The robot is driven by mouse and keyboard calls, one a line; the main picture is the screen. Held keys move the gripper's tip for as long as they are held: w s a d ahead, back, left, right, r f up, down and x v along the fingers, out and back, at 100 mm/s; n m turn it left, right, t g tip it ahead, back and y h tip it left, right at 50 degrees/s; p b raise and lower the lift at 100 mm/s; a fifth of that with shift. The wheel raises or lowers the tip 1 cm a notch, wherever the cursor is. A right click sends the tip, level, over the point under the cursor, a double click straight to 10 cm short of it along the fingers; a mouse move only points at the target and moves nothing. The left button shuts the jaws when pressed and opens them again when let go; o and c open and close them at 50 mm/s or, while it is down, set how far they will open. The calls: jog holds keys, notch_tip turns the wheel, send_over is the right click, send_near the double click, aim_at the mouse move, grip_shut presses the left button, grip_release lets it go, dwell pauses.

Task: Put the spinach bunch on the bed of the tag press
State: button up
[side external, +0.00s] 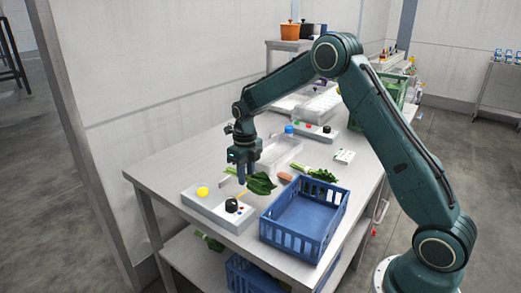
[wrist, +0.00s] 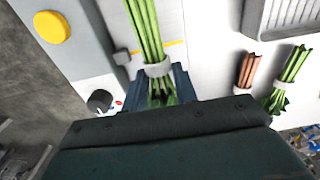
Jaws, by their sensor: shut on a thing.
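My gripper (side external: 246,172) is shut on a spinach bunch (side external: 262,185), whose dark green leaves hang out on the right. In the wrist view the bunch's green stems (wrist: 146,30) and pale band show between the dark blue fingers (wrist: 160,88). A grey box with a yellow button and black knob (side external: 212,203), seemingly the tag press, lies just in front and to the left of the gripper. In the wrist view its box (wrist: 75,60) is left of the bunch, and a yellow line crosses a pale surface behind the stems. I cannot tell whether the bunch touches that surface.
A blue crate (side external: 293,240) stands at the table's front right. The table's left side is clear.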

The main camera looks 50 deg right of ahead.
aim_at(247, 195)
jog(key=shift+f, duration=2.15)
jog(key=shift+f, duration=0.15)
jog(key=o, duration=1)
notch_tip(247, 195, up, 12)
jog(key=shift+f, duration=0.1)
jog(key=shift+r, duration=0.3)
